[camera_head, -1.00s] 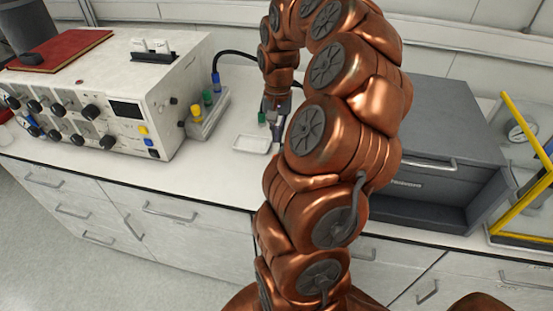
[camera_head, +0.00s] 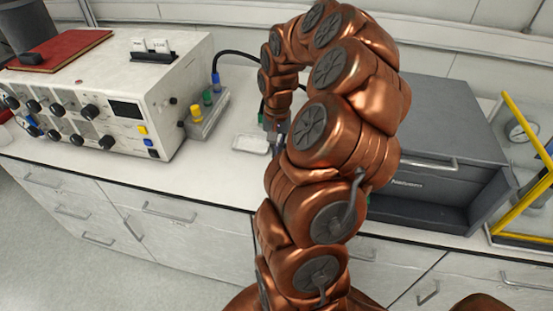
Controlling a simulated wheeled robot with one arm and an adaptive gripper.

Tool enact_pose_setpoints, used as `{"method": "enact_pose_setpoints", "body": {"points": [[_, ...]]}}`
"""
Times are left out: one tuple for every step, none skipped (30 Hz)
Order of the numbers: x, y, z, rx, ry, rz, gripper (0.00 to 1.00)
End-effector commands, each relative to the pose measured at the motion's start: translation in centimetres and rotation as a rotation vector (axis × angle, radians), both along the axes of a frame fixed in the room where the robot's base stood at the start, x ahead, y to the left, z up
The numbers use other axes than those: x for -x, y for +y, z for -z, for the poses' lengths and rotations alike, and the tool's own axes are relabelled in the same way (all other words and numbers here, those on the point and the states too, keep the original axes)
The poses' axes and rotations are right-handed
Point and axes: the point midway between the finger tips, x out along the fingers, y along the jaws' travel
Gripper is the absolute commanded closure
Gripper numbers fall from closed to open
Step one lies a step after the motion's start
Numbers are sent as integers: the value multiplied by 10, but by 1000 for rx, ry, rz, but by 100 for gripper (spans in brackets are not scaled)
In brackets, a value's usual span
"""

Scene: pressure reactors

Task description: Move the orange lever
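I cannot make out an orange lever in this view; my copper-coloured arm covers the middle of the picture. My gripper (camera_head: 273,126) points down over the white bench, just behind the small white tray, and is mostly hidden by my own arm. Its fingers are too small and covered to tell whether they are open or shut. A small green thing (camera_head: 261,117) shows at its left side.
A white control box (camera_head: 130,110) with knobs stands on the left. A grey block with yellow, green and blue plugs (camera_head: 207,117) is beside it. The small white tray (camera_head: 250,144) lies near the bench edge. A dark grey cabinet (camera_head: 440,130) and a yellow frame (camera_head: 522,120) are at right.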

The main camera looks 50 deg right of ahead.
Motion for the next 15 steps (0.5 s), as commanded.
{"method": "enact_pose_setpoints", "body": {"points": [[0,0,3,0,0,0,100],[0,0,5,0,0,0,100],[0,0,8,1,1,0,100],[0,0,11,1,1,0,100],[0,0,14,1,1,0,100],[0,0,18,1,1,0,100],[0,0,21,1,2,0,100],[0,0,24,1,2,0,100],[0,0,28,1,2,0,100],[0,0,31,1,1,0,100],[0,0,34,1,1,1,100],[0,0,38,0,1,1,100],[0,0,40,0,1,1,100],[0,0,37,-1,1,1,100],[0,0,35,-1,1,1,100]]}}
